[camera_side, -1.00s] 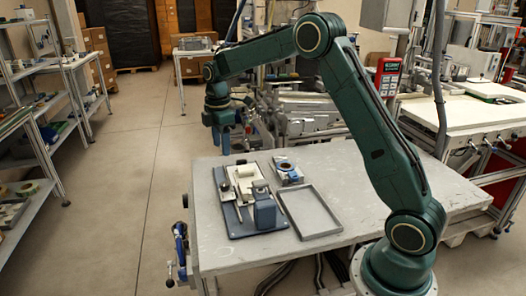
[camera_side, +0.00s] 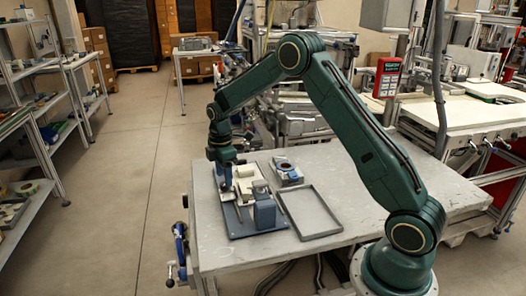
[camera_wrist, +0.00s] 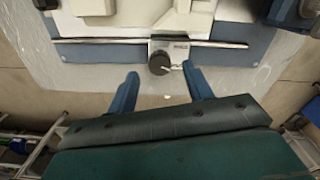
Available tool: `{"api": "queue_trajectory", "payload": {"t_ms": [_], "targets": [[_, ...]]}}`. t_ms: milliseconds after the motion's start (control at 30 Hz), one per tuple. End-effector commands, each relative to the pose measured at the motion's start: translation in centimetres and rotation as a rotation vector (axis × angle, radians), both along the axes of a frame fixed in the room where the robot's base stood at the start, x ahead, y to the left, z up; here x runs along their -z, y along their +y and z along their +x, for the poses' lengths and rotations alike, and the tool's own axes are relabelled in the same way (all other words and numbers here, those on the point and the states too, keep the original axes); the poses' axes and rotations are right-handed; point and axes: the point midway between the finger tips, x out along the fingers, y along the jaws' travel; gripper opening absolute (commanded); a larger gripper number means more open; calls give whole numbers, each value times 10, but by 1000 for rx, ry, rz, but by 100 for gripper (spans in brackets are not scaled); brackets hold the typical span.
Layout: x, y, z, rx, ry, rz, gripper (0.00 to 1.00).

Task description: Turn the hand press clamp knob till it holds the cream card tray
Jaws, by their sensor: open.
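The hand press is a blue base plate (camera_side: 246,231) with cream and blue parts on the table. In the wrist view a round black clamp knob (camera_wrist: 160,62) sits on a small light block on a metal rail along the plate's near edge. Beyond it are cream parts (camera_wrist: 130,22), which seem to include the card tray; I cannot tell its outline. My gripper (camera_wrist: 160,71) is open, its two blue fingers apart, with the knob seen between and just past the tips. I cannot tell any contact. In the side view my gripper (camera_side: 226,186) is over the plate's left edge.
An empty grey tray (camera_side: 338,229) lies right of the press. A small grey unit with a blue ring (camera_side: 287,173) stands behind it. A tall blue block (camera_side: 265,209) rises from the plate. The table's right part (camera_side: 340,180) is mostly clear.

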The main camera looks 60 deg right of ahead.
Motion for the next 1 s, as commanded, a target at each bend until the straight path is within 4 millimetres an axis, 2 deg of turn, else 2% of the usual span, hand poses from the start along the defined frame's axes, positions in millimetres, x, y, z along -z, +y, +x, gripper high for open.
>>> {"api": "queue_trajectory", "payload": {"t_ms": [100,267,633,667,867,900,1000], "targets": [[15,0,0,0,2,1,51],[26,0,0,0,1,0,51],[30,0,0,0,0,0,51],[30,0,0,0,0,0,49],[30,0,0,0,0,0,10],[30,0,0,0,0,0,6],[30,0,0,1,0,0,6]]}}
